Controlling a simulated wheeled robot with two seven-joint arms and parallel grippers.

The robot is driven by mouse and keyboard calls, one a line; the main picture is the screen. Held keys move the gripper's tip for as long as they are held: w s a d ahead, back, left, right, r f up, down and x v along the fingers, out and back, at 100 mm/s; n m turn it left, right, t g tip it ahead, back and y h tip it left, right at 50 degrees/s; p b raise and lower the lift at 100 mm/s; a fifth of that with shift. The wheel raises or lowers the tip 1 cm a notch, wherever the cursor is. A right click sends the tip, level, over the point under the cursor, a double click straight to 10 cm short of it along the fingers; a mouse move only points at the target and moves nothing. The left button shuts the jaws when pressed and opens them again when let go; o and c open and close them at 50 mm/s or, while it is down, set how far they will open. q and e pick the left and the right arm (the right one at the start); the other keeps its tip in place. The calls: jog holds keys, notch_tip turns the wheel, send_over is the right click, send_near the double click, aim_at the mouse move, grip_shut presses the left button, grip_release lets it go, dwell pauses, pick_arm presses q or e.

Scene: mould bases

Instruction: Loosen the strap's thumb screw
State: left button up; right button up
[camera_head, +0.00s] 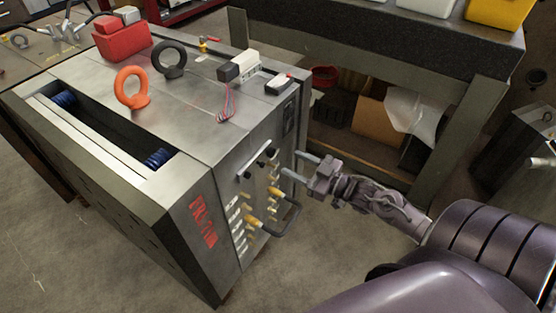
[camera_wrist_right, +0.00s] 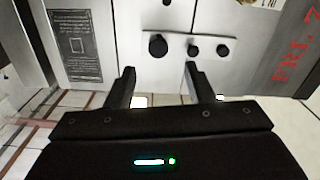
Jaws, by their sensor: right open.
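The strap (camera_wrist_right: 175,53) is a short light metal plate across a joint on the side of the steel mould base (camera_head: 190,120). It carries three dark round heads: a large one on the left (camera_wrist_right: 158,46), a small middle one (camera_wrist_right: 193,50) and one on the right (camera_wrist_right: 222,50). I cannot tell for certain which is the thumb screw. In the head view the strap (camera_head: 258,163) is small, with dark heads near its ends. My right gripper (camera_head: 290,162) is open and empty, its fingers pointing at that side face; its fingertips (camera_wrist_right: 159,70) appear just below the strap, apart from the heads.
An orange eyebolt (camera_head: 131,88), a black eyebolt (camera_head: 169,60) and a red box (camera_head: 121,40) are on top. A workbench (camera_head: 380,45) stands behind; bare floor lies below my arm.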

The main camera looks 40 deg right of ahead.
aim_at(273, 153)
jog(key=x, duration=0.6)
jog(key=shift+w+f+b, duration=0.1)
jog(key=shift+w+b, duration=0.25)
pick_arm(q)
jog(key=shift+w+d+r, duration=0.2)
jog(key=shift+w+r, duration=0.05)
jog(key=shift+r, duration=0.25)
jog(key=shift+w+d+r, duration=0.15)
jog(key=shift+w+r, duration=0.1)
jog(key=shift+r, duration=0.25)
pick_arm(e)
jog(key=c, duration=1)
pick_arm(q)
jog(key=shift+s, duration=0.1)
pick_arm(e)
jog(key=shift+n, duration=0.3)
